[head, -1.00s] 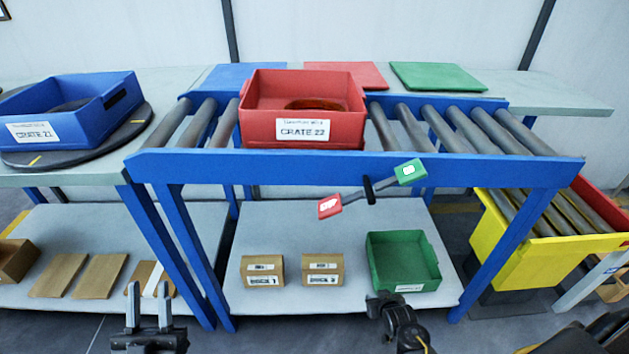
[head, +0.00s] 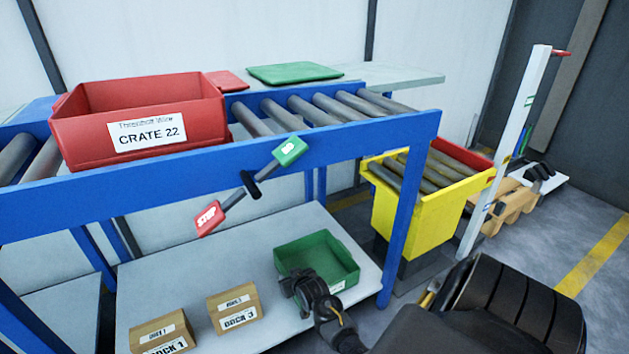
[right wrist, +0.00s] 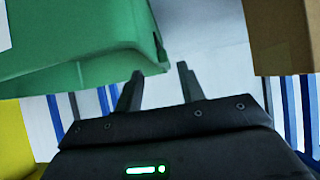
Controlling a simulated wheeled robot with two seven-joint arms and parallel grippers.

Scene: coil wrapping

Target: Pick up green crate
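The green crate (head: 340,258) sits on the lower shelf, at its right end, open at the top and empty as far as I can see. My right gripper (head: 297,283) is at the crate's near left side and covers part of it. In the right wrist view the crate (right wrist: 70,40) fills the upper left. There my right gripper (right wrist: 158,88) has its two fingers apart with nothing held; a crate corner shows just beyond them. I cannot tell whether they touch. My left gripper is out of view.
Two cardboard boxes, the Dock 3 box (head: 234,308) and the Dock 1 box (head: 163,335), stand left of the crate on the shelf (head: 250,250). Above are the blue roller conveyor (head: 345,145) and red crate 22 (head: 140,118). A yellow bin (head: 412,205) stands right.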

